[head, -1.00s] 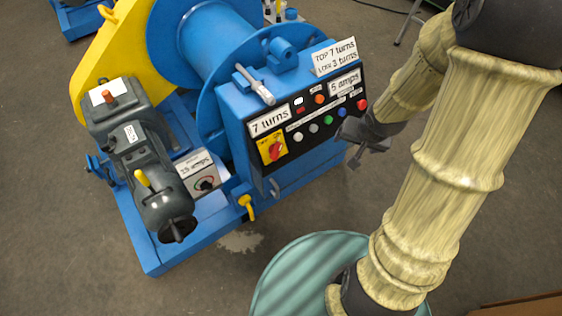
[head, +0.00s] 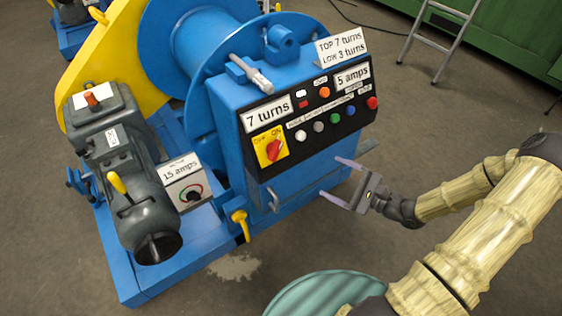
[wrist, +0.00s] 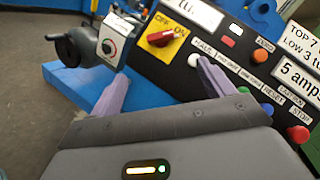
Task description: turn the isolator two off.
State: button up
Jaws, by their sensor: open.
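A red rotary switch handle (head: 274,150) sits on a yellow plate (head: 262,158) marked OFF and ON, at the left of the black control panel (head: 318,123). The handle lies slanted, its upper right end towards ON. The handle also shows in the wrist view (wrist: 163,38), beyond the fingers. Which label names isolator two cannot be read. My gripper (head: 330,177) is open and empty, to the right of the blue cabinet's front and lower than the switch. In the wrist view its two purple fingers (wrist: 160,71) stand wide apart, pointing at the panel, and touch nothing visible.
A grey box with a round dial (head: 192,193) and a 15 amps label stands left of the cabinet. Several coloured buttons line the panel. A yellow-handled lever (head: 240,222) sits below. A stepladder (head: 440,35) stands at the back right.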

aim_at(279, 153)
jog(key=shift+a, duration=0.1)
jog(key=b+x, duration=0.3)
jog(key=x, duration=1.4)
jog(key=shift+a, duration=0.15)
jog(key=shift+c, duration=0.2)
jog(key=c, duration=0.9)
